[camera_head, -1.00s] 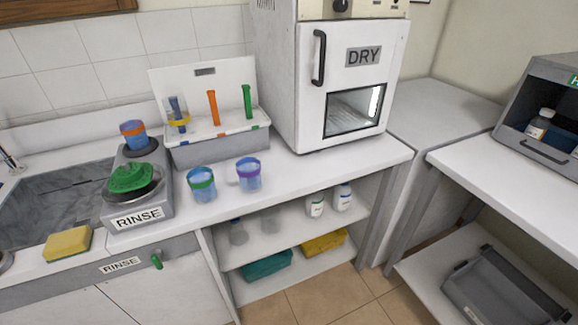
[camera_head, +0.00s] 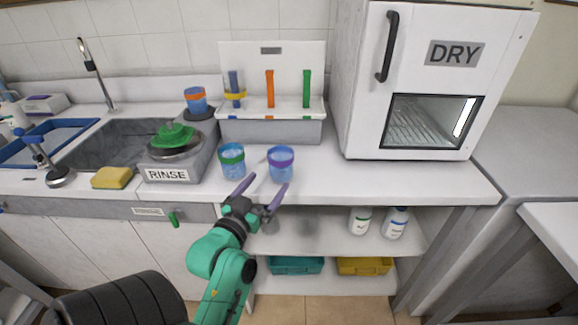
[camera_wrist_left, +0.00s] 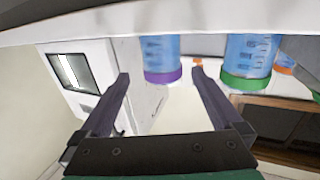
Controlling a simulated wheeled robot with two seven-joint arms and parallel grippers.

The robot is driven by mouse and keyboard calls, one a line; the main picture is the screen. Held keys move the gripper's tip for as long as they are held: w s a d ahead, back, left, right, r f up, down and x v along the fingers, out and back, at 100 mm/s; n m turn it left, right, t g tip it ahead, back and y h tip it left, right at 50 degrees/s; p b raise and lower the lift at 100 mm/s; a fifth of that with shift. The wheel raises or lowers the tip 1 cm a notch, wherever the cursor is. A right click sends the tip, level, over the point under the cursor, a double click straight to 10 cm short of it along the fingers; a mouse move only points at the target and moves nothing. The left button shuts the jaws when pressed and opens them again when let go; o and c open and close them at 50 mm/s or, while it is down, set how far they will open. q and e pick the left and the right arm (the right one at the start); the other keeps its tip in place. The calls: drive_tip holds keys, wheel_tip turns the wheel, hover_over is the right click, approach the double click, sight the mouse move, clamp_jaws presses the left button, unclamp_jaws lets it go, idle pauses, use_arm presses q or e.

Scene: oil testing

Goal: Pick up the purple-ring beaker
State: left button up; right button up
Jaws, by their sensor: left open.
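The purple-ring beaker (camera_head: 281,170), clear with blue contents and a purple band near its top, stands upright near the front edge of the white counter. It also shows in the left wrist view (camera_wrist_left: 161,58), upside down, between and beyond the finger lines. My left gripper (camera_head: 269,181) is open and empty at the counter's front edge. Its fingers point toward the beaker, just short of it. A green-ring beaker (camera_head: 232,160) stands close to its left and also shows in the wrist view (camera_wrist_left: 247,62). My right gripper is not in view.
The rinse device (camera_head: 172,174) and a yellow sponge (camera_head: 112,178) are left of the beakers. A test-tube rack (camera_head: 268,131) stands behind them. The DRY oven (camera_head: 420,60) is to the right. The counter right of the purple-ring beaker is clear.

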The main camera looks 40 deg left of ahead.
sight(274, 169)
use_arm(q)
drive_tip(key=shift+w+a+f+b, duration=0.2)
drive_tip(key=shift+w+f+b, duration=0.3)
drive_tip(key=shift+w+b, duration=0.3)
drive_tip(key=w, duration=0.1)
drive_tip(key=w+a+r+p, duration=0.1)
drive_tip(key=w+p, duration=0.1)
drive_tip(key=w, duration=0.1)
drive_tip(key=shift+a+r, duration=0.3)
drive_tip(key=shift+a, duration=0.05)
drive_tip(key=x, duration=0.4)
drive_tip(key=f+p+x, duration=0.1)
drive_tip(key=x, duration=0.1)
drive_tip(key=shift+w+f, duration=0.1)
drive_tip(key=shift+w, duration=0.25)
drive_tip(key=shift+w+a+f, duration=0.1)
drive_tip(key=shift+w+f, duration=0.05)
drive_tip(key=shift+w, duration=0.05)
drive_tip(key=shift+c, duration=0.6)
drive_tip(key=c, duration=1.1)
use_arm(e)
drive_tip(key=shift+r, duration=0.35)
